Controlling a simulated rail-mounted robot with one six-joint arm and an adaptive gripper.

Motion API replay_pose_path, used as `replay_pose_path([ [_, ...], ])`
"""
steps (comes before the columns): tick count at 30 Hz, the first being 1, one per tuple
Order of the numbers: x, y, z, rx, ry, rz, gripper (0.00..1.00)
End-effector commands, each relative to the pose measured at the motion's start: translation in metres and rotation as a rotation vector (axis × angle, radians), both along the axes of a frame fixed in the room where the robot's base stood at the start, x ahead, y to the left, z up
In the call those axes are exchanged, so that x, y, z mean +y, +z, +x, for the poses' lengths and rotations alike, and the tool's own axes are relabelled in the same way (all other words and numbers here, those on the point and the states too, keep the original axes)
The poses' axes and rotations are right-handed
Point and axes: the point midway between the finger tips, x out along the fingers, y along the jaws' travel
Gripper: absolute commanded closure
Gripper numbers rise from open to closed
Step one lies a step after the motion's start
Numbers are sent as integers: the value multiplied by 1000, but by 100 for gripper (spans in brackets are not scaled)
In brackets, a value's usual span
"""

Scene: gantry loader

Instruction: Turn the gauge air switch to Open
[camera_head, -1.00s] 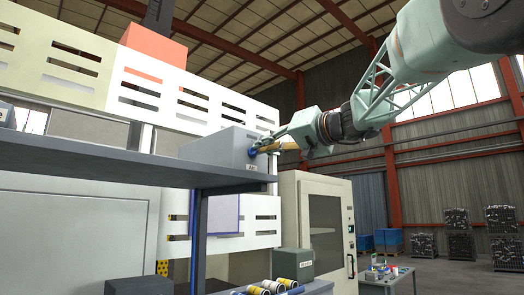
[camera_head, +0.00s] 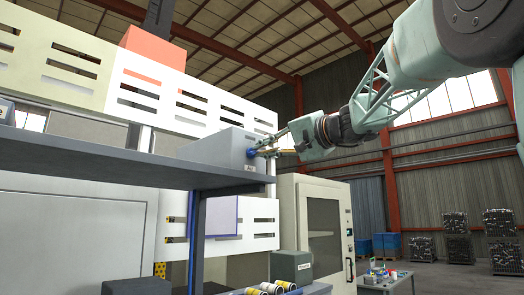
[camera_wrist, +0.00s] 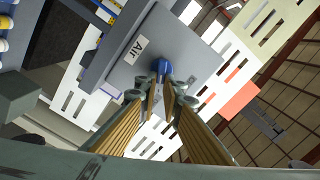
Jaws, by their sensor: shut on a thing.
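The gauge air switch is a blue knob (camera_head: 251,153) on the front face of a grey box (camera_head: 215,147) that stands on a shelf. In the wrist view the blue knob (camera_wrist: 162,67) sits between my fingertips, below a label reading "Air" (camera_wrist: 137,49). My gripper (camera_head: 258,152) reaches in from the right with its fingers shut on the knob. It also shows in the wrist view (camera_wrist: 163,82), with its wooden-coloured fingers closing around the knob. The knob's pointer and any Open marking cannot be made out.
The dark shelf (camera_head: 100,160) runs under the box. A white slotted panel (camera_head: 190,95) stands behind it. Below are a small grey box (camera_head: 291,265) and several yellow-and-white cylinders (camera_head: 268,289). A pale cabinet (camera_head: 318,225) stands to the right.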

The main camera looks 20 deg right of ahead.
Motion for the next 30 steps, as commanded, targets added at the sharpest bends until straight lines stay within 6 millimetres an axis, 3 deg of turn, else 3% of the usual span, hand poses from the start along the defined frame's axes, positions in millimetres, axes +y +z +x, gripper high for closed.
replay_pose_path([
  [12,0,1,0,2,0,7,100],
  [13,0,1,0,2,0,7,90],
  [17,0,1,0,2,0,6,79],
  [30,-1,0,-2,3,-1,5,79],
])
